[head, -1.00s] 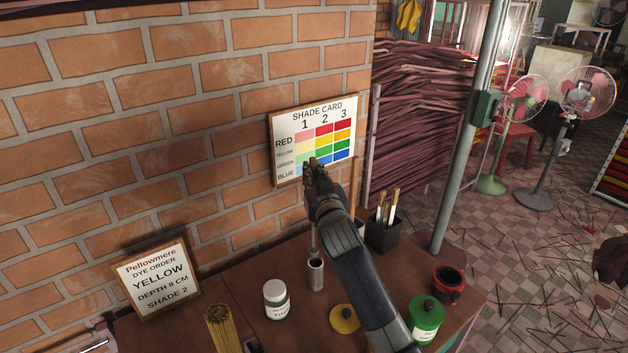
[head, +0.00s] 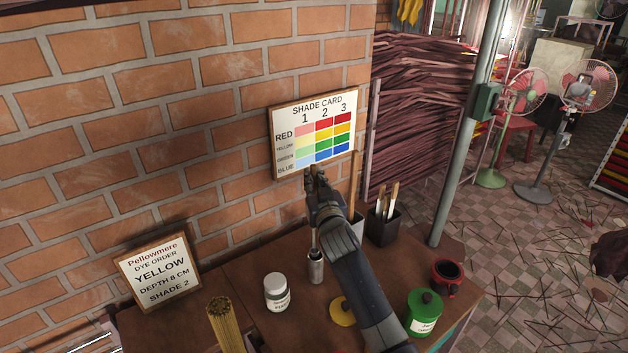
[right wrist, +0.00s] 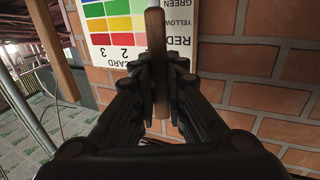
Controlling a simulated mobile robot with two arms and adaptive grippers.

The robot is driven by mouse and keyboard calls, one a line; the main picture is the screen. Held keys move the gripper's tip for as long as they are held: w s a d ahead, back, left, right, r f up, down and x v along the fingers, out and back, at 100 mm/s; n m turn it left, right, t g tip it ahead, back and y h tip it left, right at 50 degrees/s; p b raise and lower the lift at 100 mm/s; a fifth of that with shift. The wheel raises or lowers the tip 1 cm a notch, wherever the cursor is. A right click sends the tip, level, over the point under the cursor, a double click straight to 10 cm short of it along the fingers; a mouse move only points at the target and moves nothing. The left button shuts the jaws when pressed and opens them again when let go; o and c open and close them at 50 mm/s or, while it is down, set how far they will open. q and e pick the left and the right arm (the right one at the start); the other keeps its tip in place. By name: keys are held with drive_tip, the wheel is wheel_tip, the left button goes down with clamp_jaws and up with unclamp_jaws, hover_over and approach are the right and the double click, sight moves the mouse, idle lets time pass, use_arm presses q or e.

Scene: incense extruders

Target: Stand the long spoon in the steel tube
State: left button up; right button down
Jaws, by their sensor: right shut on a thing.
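The steel tube (head: 316,271) stands upright on the brown table beside the white jar. My right gripper (head: 315,177) is above the tube, shut on the long spoon (head: 314,237). The spoon hangs about upright, its thin shaft running down to the tube's mouth. Its lower end is out of sight there, seemingly inside the tube, but how deep I cannot tell. In the right wrist view the spoon's wooden handle (right wrist: 160,80) sits between the two fingers. My left gripper is not in view.
A white jar (head: 277,293) stands left of the tube, and a bundle of sticks (head: 224,325) nearer. A black holder (head: 383,228), red mug (head: 446,276) and green jar (head: 425,315) stand to the right. The shade card (head: 315,135) is on the brick wall behind.

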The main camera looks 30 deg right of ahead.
drive_tip(key=shift+f, duration=0.3)
drive_tip(key=c, duration=1.6)
unclamp_jaws()
drive_tip(key=shift+c, duration=0.2)
drive_tip(key=shift+r, duration=0.1)
drive_tip(key=shift+r+p, duration=0.45)
drive_tip(key=shift+r, duration=0.2)
drive_tip(key=b+v, duration=0.2)
drive_tip(key=v, duration=1)
drive_tip(key=shift+b, duration=0.4)
drive_tip(key=shift+a+f, duration=0.1)
drive_tip(key=shift+f, duration=0.1)
